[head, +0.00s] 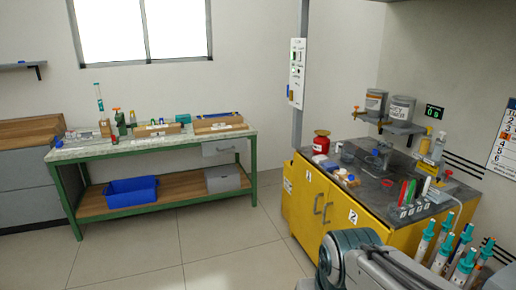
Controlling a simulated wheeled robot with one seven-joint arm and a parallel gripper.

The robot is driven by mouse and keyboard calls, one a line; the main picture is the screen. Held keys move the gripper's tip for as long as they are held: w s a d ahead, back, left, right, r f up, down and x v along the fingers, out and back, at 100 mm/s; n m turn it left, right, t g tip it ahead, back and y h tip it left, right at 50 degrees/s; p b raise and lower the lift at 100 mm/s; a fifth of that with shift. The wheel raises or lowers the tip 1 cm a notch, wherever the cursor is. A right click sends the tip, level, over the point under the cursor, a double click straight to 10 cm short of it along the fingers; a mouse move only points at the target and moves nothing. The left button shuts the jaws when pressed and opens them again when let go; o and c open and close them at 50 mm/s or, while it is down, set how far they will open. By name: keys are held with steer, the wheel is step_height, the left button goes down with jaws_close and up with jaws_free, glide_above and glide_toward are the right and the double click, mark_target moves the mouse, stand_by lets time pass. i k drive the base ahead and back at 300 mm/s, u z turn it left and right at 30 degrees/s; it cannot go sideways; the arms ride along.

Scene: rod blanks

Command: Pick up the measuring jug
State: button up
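I cannot pick out the measuring jug with certainty at this size. A small, clear-looking vessel (347,152) stands on the dark top of the yellow cabinet (318,207), right of a red container (321,142). It is too small to tell whether it is a jug. Part of my arm shows at the bottom, in front of the cabinet. My gripper's fingers are not in view.
A green-framed workbench (165,147) with small items stands at the left, with a blue bin (132,191) on its lower shelf. The tiled floor (220,240) between is clear. Several white and teal cylinders (441,245) stand at the bottom right.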

mark_target(348, 150)
steer(key=i, duration=3.75)
steer(key=z, duration=1.9)
